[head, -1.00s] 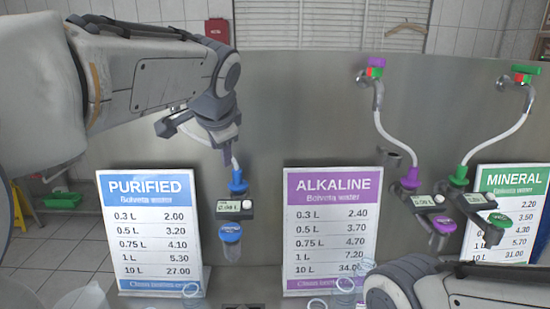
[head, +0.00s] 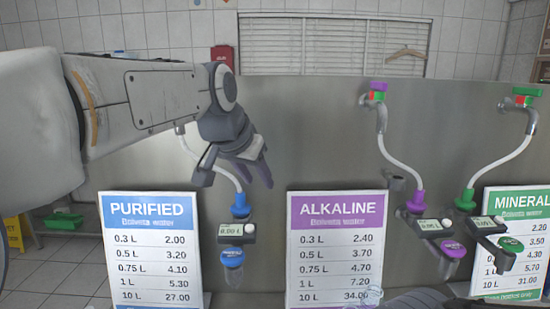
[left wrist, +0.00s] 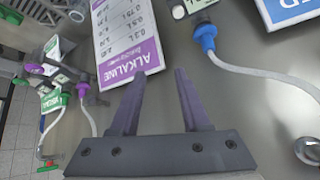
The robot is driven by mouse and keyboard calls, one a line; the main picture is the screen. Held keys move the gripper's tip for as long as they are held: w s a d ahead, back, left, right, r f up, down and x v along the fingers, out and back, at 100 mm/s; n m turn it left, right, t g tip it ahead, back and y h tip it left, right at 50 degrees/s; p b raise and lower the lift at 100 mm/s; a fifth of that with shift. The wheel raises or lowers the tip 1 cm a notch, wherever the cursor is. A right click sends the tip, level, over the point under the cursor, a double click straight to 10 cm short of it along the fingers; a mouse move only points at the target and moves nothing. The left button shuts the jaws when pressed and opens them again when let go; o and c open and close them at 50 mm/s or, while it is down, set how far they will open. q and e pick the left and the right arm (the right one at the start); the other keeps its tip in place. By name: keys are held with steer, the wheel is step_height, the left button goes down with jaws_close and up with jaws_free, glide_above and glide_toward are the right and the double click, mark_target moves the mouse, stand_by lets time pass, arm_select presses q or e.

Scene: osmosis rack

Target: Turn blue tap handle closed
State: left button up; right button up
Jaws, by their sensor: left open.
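The blue tap handle is not visible; in the head view my left arm covers the area above the blue line's hose. That white hose (head: 218,168) runs down to a blue connector (head: 240,205). My left gripper (head: 234,182) is open and empty in front of the steel panel, fingers pointing down, just above the connector. In the left wrist view, the open left fingers (left wrist: 160,76) have nothing between them. There the blue connector (left wrist: 206,38) and its hose lie to the right, and a metal tap part (left wrist: 308,150) shows at the right edge.
A purple-handled tap (head: 378,88) and a green-handled tap (head: 526,93) stand to the right on the steel panel (head: 300,130). The purified sign (head: 150,250) and alkaline sign (head: 334,250) stand below. The panel between my left gripper and the purple tap is clear.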

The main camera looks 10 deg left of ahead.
arm_select(q)
steer(key=shift+a, duration=0.1)
steer(key=w+a+r+m+y+b, duration=0.35)
steer(key=a+m+y, duration=0.4)
steer(key=m, duration=0.45)
steer(key=w+a+r+m+t+y+b, duration=0.1)
steer(key=a+r+m+y+b, duration=0.1)
steer(key=r+m+y, duration=0.4)
steer(key=w+a+r+m+t+y+b, duration=0.1)
steer(key=a+r+m+y+b, duration=0.2)
steer(key=r, duration=0.5)
steer(key=shift+m, duration=0.5)
steer(key=p+x, duration=0.1)
steer(key=x, duration=0.2)
steer(key=p+x, duration=0.1)
steer(key=x, duration=0.2)
steer(key=p+x, duration=0.1)
steer(key=x, duration=0.2)
steer(key=shift+w+a+f+p, duration=0.1)
steer(key=shift+a+f+p, duration=0.2)
steer(key=shift+f, duration=0.1)
jaws_close()
